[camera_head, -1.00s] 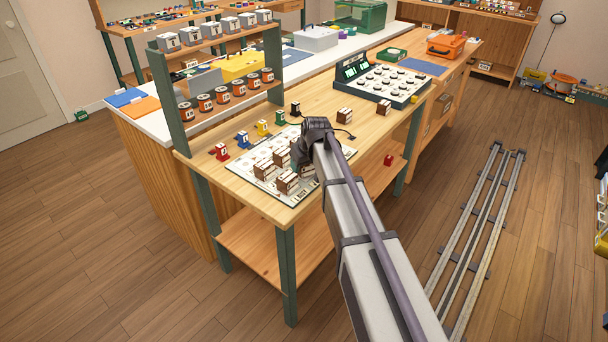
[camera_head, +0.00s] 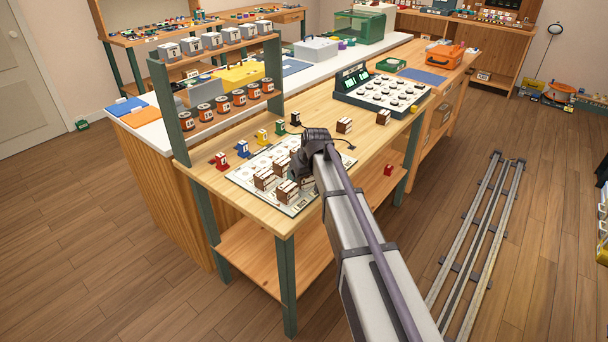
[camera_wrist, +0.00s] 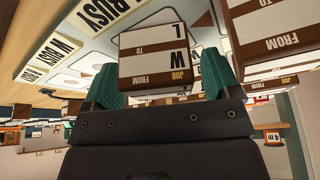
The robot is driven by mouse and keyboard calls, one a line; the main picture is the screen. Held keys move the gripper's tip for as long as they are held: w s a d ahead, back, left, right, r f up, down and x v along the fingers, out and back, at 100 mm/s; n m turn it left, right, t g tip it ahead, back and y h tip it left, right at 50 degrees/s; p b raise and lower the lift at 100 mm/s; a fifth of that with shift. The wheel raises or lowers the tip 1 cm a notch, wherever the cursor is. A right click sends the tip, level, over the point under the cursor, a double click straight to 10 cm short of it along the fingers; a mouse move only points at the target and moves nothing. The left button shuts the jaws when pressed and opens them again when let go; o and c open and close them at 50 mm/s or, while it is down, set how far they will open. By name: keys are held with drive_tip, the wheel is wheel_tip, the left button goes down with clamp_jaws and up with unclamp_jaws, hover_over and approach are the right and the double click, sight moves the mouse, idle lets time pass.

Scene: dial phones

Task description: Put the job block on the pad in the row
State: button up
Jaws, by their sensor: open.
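A brown-and-white block marked JOB, FROM and TO, with the letters L and W (camera_wrist: 153,62), sits between the two green fingers of my gripper (camera_wrist: 156,84) in the wrist view. The fingers are open, one on each side of it. I cannot tell whether they touch it. In the head view my gripper (camera_head: 302,176) is low over the white board (camera_head: 241,177), and my arm hides part of it. Similar blocks (camera_head: 264,179) stand on the board to the left of my gripper. Round pale pads show on the board; which one is the task's pad I cannot tell.
Another block (camera_wrist: 275,35) stands close beside the gripper in the wrist view. Two more blocks (camera_head: 344,125) (camera_head: 383,117) stand on the bench behind my arm. Small coloured figures (camera_head: 220,160) line the board's back, below a shelf rack (camera_head: 171,95). A switchboard (camera_head: 383,92) stands farther back.

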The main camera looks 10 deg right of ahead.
drive_tip(key=p+v, duration=1.1)
drive_tip(key=v, duration=0.1)
drive_tip(key=s+f+m+g+h, duration=0.1)
drive_tip(key=s+m+g, duration=0.2)
drive_tip(key=s, duration=2.3)
drive_tip(key=shift+s+a+f+g+b, duration=0.25)
drive_tip(key=shift+a+g+b, duration=0.2)
drive_tip(key=shift+g, duration=0.15)
